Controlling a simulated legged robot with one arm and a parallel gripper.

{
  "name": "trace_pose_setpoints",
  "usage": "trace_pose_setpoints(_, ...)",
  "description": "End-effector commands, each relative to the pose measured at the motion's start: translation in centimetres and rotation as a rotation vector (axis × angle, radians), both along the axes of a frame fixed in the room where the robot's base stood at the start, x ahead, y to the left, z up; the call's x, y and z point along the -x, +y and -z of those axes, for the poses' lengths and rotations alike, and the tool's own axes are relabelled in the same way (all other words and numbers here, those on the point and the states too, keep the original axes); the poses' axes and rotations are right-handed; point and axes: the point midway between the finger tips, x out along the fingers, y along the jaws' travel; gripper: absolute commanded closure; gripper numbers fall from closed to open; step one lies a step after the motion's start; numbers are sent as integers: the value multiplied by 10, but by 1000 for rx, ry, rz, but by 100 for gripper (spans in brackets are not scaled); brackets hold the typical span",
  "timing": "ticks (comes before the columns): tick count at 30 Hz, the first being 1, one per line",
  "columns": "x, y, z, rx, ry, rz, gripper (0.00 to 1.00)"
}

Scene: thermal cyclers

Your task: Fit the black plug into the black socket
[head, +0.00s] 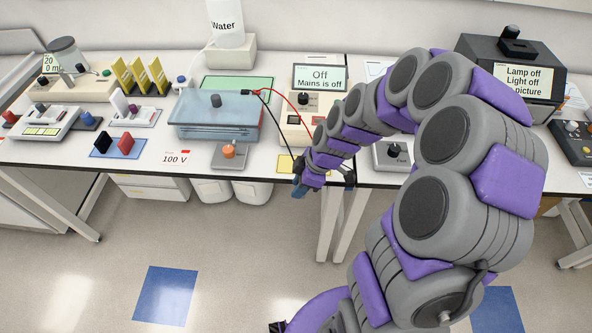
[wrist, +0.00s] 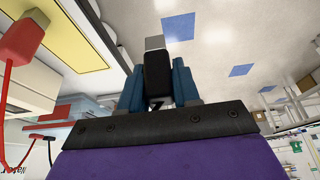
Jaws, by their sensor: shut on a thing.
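My gripper (head: 299,192) is low at the front edge of the bench in the head view, beyond the end of my arm. In the wrist view my gripper (wrist: 159,88) has its blue fingers shut on the black plug (wrist: 157,72), whose pale grey end points away from the palm. In the head view the held plug is too small to make out. I cannot pick out the black socket for certain. The power supply (head: 296,130), whose display reads "Off, Mains is off", stands behind my gripper, partly hidden by my arm.
A red plug (wrist: 22,32) with a red lead is by a yellow pad (wrist: 72,28) in the wrist view. The lidded blue tank (head: 205,118) has red and black leads at its upper right. An orange-knobbed device (head: 229,152) sits left of my gripper. The floor in front is clear.

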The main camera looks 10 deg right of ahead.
Motion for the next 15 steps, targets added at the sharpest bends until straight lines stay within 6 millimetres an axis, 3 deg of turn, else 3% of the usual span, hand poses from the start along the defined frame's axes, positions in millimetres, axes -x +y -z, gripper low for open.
trace_pose_setpoints(11,7,0,-1,0,-1,11,98)
trace_pose_setpoints(15,0,-4,-1,1,-2,119,98)
